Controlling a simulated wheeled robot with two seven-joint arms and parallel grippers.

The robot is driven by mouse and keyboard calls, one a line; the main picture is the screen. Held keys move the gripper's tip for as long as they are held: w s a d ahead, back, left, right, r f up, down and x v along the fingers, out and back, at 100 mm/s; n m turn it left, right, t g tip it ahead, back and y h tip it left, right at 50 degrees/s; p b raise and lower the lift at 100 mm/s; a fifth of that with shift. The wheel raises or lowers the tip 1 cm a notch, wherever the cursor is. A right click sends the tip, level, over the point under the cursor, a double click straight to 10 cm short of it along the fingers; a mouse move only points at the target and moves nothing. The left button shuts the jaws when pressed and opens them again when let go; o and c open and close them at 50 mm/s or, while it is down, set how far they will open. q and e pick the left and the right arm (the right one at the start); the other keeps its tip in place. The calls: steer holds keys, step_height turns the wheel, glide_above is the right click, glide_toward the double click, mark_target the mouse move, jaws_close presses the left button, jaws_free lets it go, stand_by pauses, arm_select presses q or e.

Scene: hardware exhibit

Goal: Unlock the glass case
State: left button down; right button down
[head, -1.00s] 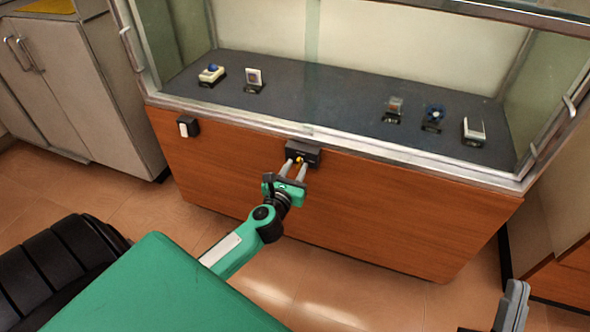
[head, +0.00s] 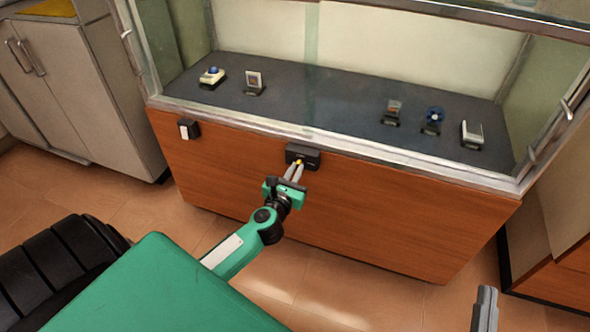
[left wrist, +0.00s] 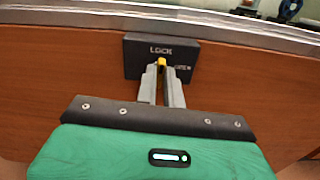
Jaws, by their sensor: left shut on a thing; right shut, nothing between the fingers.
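The glass case (head: 350,133) stands ahead, with a metal frame and a wooden front panel. A black lock box marked LOCK (left wrist: 150,52) sits on the panel just under the glass; it also shows in the head view (head: 312,154). My left gripper (head: 298,168) is at the front of the lock box. In the left wrist view its fingers (left wrist: 161,72) are shut on a small yellow key (left wrist: 161,62) at the box's face. Whether the key is in the lock is hard to see. My right gripper (head: 485,305) shows only in part at the bottom right, shut and empty.
Several small exhibits, such as a blue round one (head: 433,118), stand on the dark shelf inside the case. A small black and white box (head: 188,129) is on the panel's left. A grey cabinet (head: 75,80) stands at the left. Tiled floor (head: 335,300) is free in front.

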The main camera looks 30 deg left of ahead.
steer(key=s+a+f+g+p, duration=0.2)
steer(key=f+g, duration=0.2)
steer(key=f, duration=0.2)
steer(key=s+a+f+g+p, duration=0.1)
steer(key=s+f+g, duration=0.1)
steer(key=f+g, duration=0.3)
steer(key=s+d+g+h+p, duration=0.65)
steer(key=d+g, duration=0.25)
steer(key=d, duration=0.3)
arm_select(q)
steer(key=shift+d+f+m+p, duration=0.1)
steer(key=shift+m+p, duration=0.9)
steer(key=shift+m, duration=3.3)
steer(key=shift+d+f+m+p, duration=0.1)
steer(key=shift+m+p, duration=0.9)
steer(key=shift+m, duration=3.3)
arm_select(e)
step_height(320, 180, down, 9)
steer(key=w+g, duration=0.1)
steer(key=shift+f, duration=0.2)
arm_select(q)
steer(key=c, duration=1.5)
jaws_free()
